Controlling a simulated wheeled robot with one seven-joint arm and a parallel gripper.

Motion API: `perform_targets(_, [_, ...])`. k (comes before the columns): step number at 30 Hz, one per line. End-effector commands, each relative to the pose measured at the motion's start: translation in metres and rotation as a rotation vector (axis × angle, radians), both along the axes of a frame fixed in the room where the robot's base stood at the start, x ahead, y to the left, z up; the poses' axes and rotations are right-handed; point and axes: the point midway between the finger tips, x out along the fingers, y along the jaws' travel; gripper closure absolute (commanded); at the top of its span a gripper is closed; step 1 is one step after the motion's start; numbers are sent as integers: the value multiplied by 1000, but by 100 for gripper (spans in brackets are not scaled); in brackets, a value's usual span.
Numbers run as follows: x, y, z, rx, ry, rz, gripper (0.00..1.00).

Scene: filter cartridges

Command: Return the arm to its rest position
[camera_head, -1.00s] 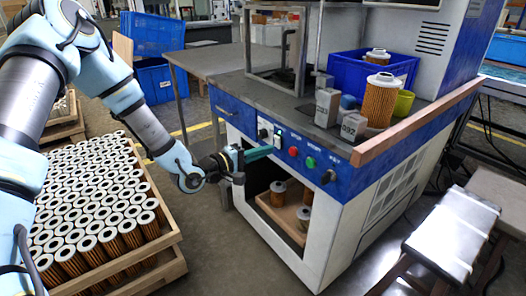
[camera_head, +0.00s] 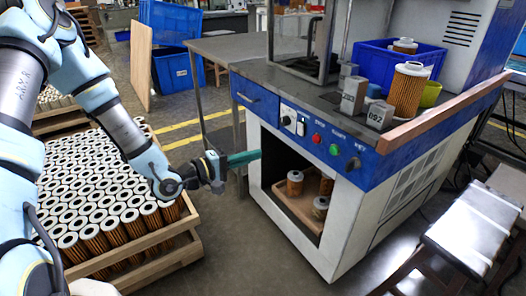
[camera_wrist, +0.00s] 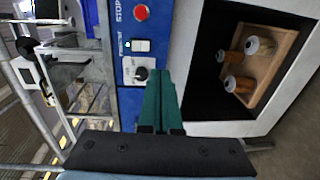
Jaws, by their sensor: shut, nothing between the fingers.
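My gripper (camera_head: 246,158) is shut and empty, its teal fingers pressed together. In the head view it is in the air in front of the left side of the blue and white workstation (camera_head: 342,230), beside the open compartment. In the wrist view the closed fingers (camera_wrist: 161,88) point towards the panel near a black knob and a lit white switch (camera_wrist: 137,46). My arm reaches in from the left, bent, above the crate of filter cartridges.
A wooden crate (camera_head: 165,262) full of filter cartridges stands below my arm. The compartment holds a tray (camera_head: 296,205) with several cartridges. On the worktop are a blue bin (camera_head: 369,66), a large filter (camera_head: 408,92) and grey boxes. A stool (camera_head: 475,225) stands at right.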

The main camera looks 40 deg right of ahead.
Motion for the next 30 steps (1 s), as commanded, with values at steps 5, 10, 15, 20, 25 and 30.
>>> perform_targets(5, [0, 7, -1, 0, 1, 1, 100])
perform_targets(10, [0, 7, -1, 0, 0, 0, 100])
perform_targets(15, [0, 7, 0, 0, 1, 0, 100])
perform_targets(20, [0, 7, -1, 1, 0, 0, 100])
perform_targets(25, [20, 19, -9, 111, -100, 29, 100])
perform_targets(30, [80, 80, -29, 468, -357, 108, 100])
